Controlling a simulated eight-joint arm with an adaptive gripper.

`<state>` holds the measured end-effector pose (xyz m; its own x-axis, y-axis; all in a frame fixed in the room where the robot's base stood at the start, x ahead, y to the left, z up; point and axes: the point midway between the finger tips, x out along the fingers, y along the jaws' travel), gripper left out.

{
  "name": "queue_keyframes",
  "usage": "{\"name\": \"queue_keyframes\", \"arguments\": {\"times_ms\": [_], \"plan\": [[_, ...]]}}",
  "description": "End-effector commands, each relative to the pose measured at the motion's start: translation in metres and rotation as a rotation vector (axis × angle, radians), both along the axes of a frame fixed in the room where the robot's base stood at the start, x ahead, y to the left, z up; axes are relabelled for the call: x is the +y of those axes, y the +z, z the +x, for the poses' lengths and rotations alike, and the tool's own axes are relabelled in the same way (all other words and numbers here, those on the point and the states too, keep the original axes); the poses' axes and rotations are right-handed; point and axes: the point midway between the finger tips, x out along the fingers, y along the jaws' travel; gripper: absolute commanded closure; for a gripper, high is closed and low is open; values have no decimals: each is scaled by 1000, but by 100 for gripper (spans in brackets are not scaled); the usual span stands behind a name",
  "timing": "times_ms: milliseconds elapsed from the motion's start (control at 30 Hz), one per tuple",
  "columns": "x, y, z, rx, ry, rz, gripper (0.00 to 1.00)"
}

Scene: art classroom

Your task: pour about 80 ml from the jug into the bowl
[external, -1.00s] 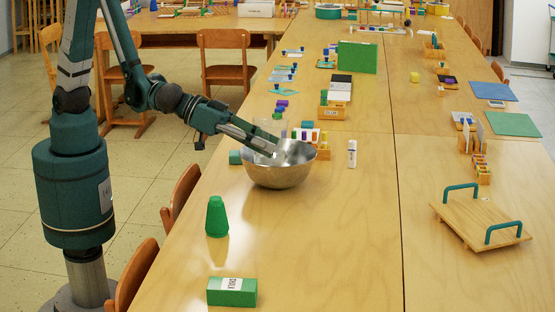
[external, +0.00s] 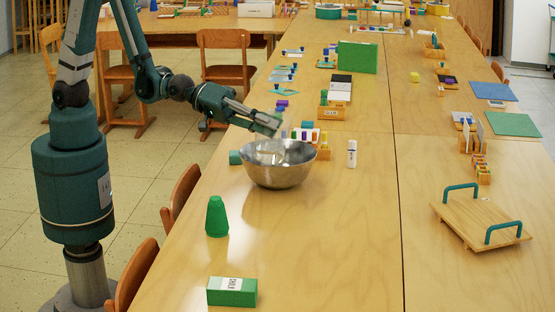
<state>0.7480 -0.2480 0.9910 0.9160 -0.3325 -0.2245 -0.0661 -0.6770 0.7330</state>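The steel bowl (external: 281,177) stands upright on the long wooden table, left of the table's centre seam. My gripper (external: 270,124) is above the bowl's far left rim, angled down to the right. A clear, faint shape that looks like the jug (external: 272,149) is at my gripper, over the bowl's opening and tilted. My gripper appears shut on it. The jug's outline is hard to make out against the shiny bowl, and I cannot see the liquid level or any stream.
Close behind the bowl is a rack of small coloured pieces (external: 306,136). A white bottle (external: 352,153) stands to the right. A green cone (external: 216,217) and a green box (external: 232,291) are nearer the camera. A wooden tray (external: 480,222) lies at the right.

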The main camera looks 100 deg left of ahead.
Motion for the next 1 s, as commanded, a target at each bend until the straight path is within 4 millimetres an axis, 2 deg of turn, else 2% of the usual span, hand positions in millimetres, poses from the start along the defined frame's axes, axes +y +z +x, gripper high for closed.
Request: {"name": "queue_keyframes", "arguments": {"times_ms": [200, 1000], "plan": [[8, 3, 0, 2, 2, -95, 100], [19, 7, 1, 4, 4, -225, 100]]}}
